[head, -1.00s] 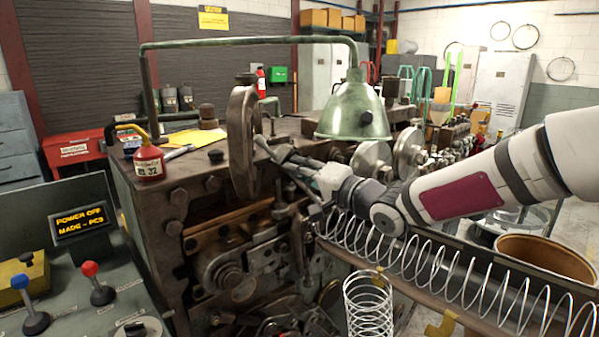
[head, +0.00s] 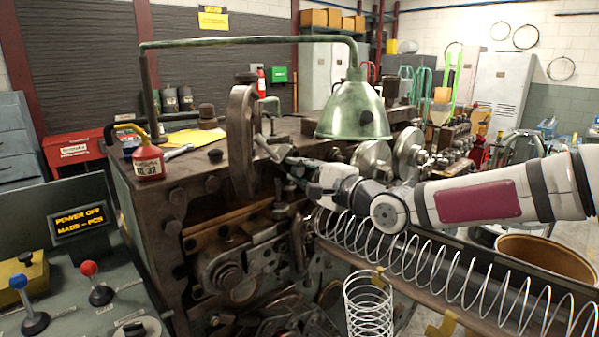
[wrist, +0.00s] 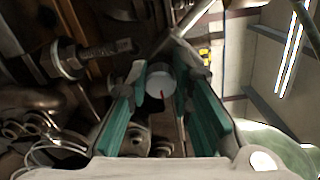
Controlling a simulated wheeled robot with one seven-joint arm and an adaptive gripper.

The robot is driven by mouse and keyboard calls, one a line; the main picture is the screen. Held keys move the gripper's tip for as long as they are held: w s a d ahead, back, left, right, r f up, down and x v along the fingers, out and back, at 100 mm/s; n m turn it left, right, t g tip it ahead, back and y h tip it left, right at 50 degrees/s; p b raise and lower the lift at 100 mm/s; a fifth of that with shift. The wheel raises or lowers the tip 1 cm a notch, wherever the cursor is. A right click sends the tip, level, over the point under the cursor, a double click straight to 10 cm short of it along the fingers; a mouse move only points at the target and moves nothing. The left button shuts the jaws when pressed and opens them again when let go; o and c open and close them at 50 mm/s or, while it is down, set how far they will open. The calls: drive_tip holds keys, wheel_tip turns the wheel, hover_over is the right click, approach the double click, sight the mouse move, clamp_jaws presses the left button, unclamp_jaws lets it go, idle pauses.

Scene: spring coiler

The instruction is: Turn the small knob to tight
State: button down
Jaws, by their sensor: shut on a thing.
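The small knob (wrist: 159,80) shows in the wrist view as a pale grey round cap with a short red mark near its lower edge. My gripper (wrist: 164,75) has its teal finger pads on either side of the knob and is shut on it. In the head view my gripper (head: 277,152) reaches in from the right to the front of the spring coiler (head: 145,210), beside the upright rounded metal plate (head: 240,140). The knob is hidden there behind the fingers. I cannot read any tight marking.
A green lamp shade (head: 353,112) hangs just behind my wrist. A long coiled spring (head: 440,265) lies in a trough below my forearm. In the wrist view a threaded bolt (wrist: 100,51) sticks out left of the fingers. A red oil can (head: 148,163) stands on the machine.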

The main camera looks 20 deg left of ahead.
idle(0.4)
drive_tip(key=c, duration=1.4)
unclamp_jaws()
drive_tip(key=shift+d, duration=0.1)
drive_tip(key=v, duration=1.1)
drive_tip(key=shift+s+d, duration=0.15)
drive_tip(key=shift+d, duration=0.2)
